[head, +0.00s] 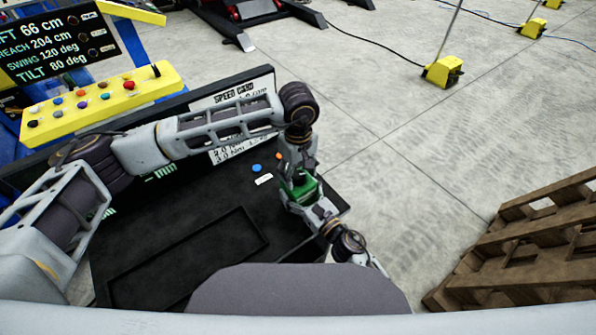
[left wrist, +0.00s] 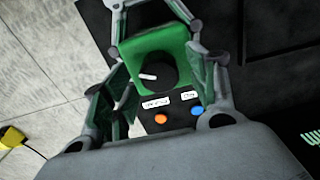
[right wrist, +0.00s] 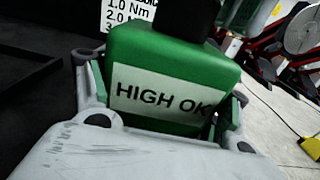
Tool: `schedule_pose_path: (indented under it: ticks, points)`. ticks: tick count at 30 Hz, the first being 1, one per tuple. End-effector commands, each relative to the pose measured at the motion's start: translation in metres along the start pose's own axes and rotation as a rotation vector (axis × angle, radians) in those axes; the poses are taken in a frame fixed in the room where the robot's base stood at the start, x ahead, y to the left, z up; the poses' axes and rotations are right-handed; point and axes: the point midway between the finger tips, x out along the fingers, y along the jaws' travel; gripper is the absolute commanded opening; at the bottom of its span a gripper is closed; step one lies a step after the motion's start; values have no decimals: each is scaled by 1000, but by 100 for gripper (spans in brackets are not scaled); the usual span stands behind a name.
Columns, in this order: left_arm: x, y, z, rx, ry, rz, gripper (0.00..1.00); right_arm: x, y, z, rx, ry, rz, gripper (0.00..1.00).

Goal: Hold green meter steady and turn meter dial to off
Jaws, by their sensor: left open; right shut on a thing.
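The green meter (head: 299,189) is a small block at the right of the black bench, partly hidden by my grippers. In the left wrist view the meter (left wrist: 136,51) shows a black dial (left wrist: 155,73) with a white pointer mark aimed left. In the right wrist view the meter (right wrist: 165,60) bears a white label reading "HIGH OK". My right gripper (right wrist: 160,95) is shut on the meter's sides; it also shows at the top of the left wrist view. My left gripper (left wrist: 160,88) is open, its fingers on either side of the dial, with a gap around it.
A blue spot (head: 257,168) and an orange spot (head: 278,155) with small white labels lie on the bench by the meter. A speed card (head: 235,100) stands behind my left arm. A yellow button panel (head: 100,100) is at left, a wooden pallet (head: 530,240) at right.

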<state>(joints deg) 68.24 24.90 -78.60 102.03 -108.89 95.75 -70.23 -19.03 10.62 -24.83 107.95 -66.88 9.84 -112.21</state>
Motion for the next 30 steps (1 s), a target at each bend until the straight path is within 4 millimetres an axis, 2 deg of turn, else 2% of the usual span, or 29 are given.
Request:
schedule_pose_path:
  ticks: [9,20,30]
  points:
    - [1,0,0,0,0,0,57,0,0,0,1,0,1,41]
    - [1,0,0,0,0,0,12,0,0,0,0,0,0,41]
    - [0,0,0,-28,0,1,12,0,0,0,0,0,0,41]
